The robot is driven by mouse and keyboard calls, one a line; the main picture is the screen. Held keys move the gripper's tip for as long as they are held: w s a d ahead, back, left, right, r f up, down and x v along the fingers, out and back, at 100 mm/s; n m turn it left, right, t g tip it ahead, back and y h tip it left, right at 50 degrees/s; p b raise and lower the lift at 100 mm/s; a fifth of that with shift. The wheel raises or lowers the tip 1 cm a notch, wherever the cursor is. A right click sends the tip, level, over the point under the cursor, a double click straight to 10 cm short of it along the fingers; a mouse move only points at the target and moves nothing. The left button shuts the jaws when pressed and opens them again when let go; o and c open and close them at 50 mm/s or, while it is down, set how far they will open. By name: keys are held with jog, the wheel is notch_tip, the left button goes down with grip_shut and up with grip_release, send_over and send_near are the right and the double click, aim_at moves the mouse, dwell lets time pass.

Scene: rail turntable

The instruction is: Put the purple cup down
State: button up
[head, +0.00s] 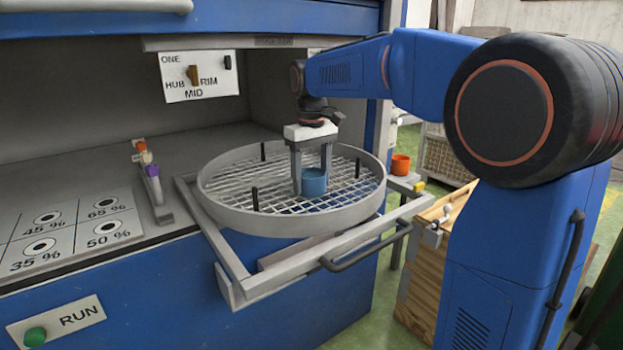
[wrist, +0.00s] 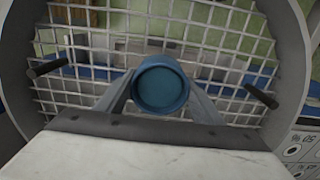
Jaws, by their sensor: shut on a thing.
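No purple cup shows; the cup in my gripper is blue. My gripper (head: 312,178) points down over the round turntable basket (head: 290,222) and is shut on the blue cup (head: 315,184). In the wrist view the blue cup (wrist: 162,88) sits upright between the two fingers of my gripper (wrist: 160,100), its open top facing the camera. The cup is over the wire mesh, inside the grey rim. I cannot tell whether its base touches the mesh.
Dark upright pins (head: 255,198) stand inside the basket. The basket rests on a pulled-out frame with a handle (head: 368,246). An orange cup (head: 401,165) stands on a ledge to the right. A stand with coloured pegs (head: 151,178) is at left. Much mesh is free.

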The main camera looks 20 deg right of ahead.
jog(key=o, duration=1.1)
jog(key=shift+f, duration=0.1)
notch_tip(320, 180, up, 12)
jog(key=shift+r, duration=0.15)
